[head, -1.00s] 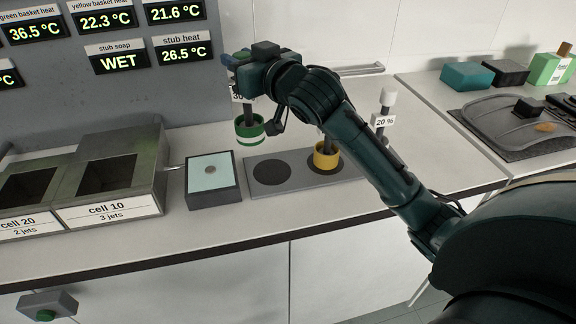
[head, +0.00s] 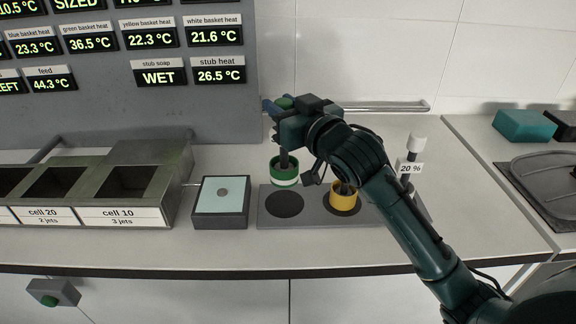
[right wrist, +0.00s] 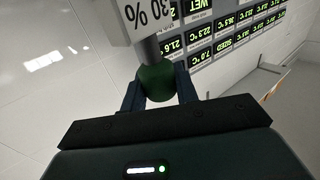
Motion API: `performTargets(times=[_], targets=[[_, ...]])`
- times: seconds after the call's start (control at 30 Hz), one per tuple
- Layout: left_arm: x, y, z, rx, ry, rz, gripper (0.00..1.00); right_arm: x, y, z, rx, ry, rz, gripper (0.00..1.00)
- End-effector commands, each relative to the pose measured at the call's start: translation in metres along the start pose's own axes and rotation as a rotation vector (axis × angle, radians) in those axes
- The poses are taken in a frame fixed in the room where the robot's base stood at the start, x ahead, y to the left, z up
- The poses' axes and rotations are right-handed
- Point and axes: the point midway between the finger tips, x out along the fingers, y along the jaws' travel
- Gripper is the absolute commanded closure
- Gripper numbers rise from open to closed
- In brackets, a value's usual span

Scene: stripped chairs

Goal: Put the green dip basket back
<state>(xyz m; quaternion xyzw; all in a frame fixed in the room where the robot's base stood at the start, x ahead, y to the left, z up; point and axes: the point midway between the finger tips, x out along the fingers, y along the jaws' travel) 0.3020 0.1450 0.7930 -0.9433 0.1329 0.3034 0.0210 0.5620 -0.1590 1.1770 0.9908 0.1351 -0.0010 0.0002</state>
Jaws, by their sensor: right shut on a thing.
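The green dip basket (head: 284,174), green with a white band, hangs upright from a dark stem in the head view. My right gripper (head: 283,106) is shut on its green top knob, which the right wrist view shows between the fingers (right wrist: 157,83) below a "30 %" tag. The basket appears just above and behind the empty dark round spot (head: 285,205) on the grey rack plate (head: 312,219). The exact gap under it is hard to tell. The yellow basket (head: 344,198) stands on the plate's neighbouring spot, partly behind my arm. My left gripper is out of view.
A box with a pale blue top (head: 221,196) stands left of the plate. Metal cells (head: 128,190) stand further left. A white-knobbed stem tagged "20 %" (head: 411,169) rises at the right. A wall rail (head: 385,107) runs behind.

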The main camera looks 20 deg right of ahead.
Motion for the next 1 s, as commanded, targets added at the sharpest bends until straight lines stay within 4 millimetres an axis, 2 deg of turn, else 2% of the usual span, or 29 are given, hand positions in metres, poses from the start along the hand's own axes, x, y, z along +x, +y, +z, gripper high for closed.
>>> performTargets(times=[0.1,0.27,0.5,0.9,0.93,1.0], targets=[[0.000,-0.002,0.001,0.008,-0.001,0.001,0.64,0.000,0.000,0.022,-0.001,-0.001,0.001,1.00],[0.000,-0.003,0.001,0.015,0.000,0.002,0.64,0.000,0.001,0.035,0.000,0.002,0.000,1.00],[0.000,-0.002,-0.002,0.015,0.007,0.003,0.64,0.000,0.000,0.067,0.000,0.002,0.000,1.00],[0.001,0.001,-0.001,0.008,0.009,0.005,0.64,0.000,0.000,0.072,0.000,0.004,0.000,1.00],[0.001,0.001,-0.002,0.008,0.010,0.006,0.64,0.000,0.000,0.074,0.000,0.001,0.000,0.70],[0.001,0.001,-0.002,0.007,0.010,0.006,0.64,0.000,0.000,0.073,0.000,0.001,0.000,0.64]])
